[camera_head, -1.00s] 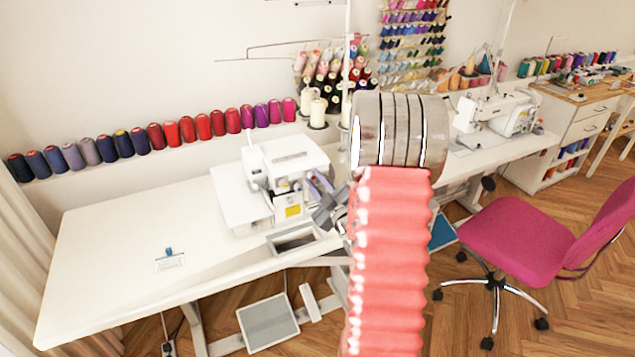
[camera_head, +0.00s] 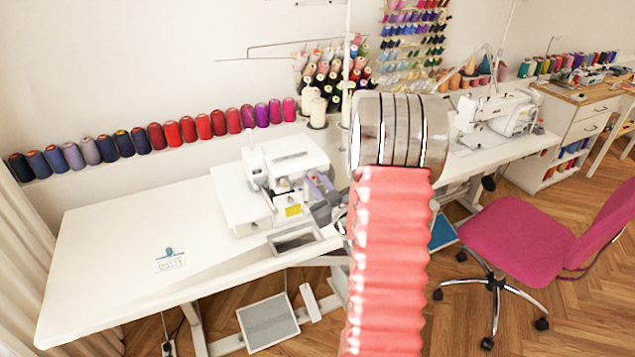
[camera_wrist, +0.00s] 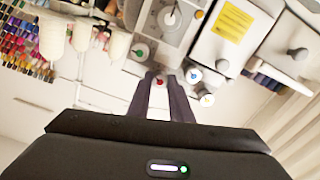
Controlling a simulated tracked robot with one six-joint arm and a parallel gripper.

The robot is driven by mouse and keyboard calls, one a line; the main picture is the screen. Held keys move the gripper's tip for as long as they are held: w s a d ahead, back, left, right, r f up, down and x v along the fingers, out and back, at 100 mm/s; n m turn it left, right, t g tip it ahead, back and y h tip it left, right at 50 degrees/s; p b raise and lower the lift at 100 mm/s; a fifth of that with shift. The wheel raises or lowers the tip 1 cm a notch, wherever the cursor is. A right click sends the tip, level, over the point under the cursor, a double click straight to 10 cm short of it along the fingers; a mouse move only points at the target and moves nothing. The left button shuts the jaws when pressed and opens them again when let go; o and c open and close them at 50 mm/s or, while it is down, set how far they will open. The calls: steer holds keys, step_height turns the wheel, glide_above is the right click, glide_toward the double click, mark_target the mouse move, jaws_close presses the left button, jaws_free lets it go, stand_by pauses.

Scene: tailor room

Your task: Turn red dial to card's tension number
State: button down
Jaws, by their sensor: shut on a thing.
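The white overlock sewing machine (camera_head: 290,165) stands on the white table. In the wrist view, its small red-centred dial (camera_wrist: 160,81) sits between the fingertips of my gripper (camera_wrist: 161,79). The fingers are shut on the dial from both sides. In the head view my gripper (camera_head: 322,211) shows only partly at the machine's right side, behind my arm. The card (camera_head: 171,263) lies on the table at the left with a blue clip on it; its print is too small to read. The dial's number marks cannot be read.
Green (camera_wrist: 139,52) and blue (camera_wrist: 193,74) dials sit close on either side of my fingers. Thread cones (camera_wrist: 84,35) stand nearby. The table's left part (camera_head: 110,240) is mostly clear. A pink chair (camera_head: 520,240) stands on the right.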

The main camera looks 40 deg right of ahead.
steer(key=shift+a+f, duration=0.1)
steer(key=c, duration=1.6)
jaws_free()
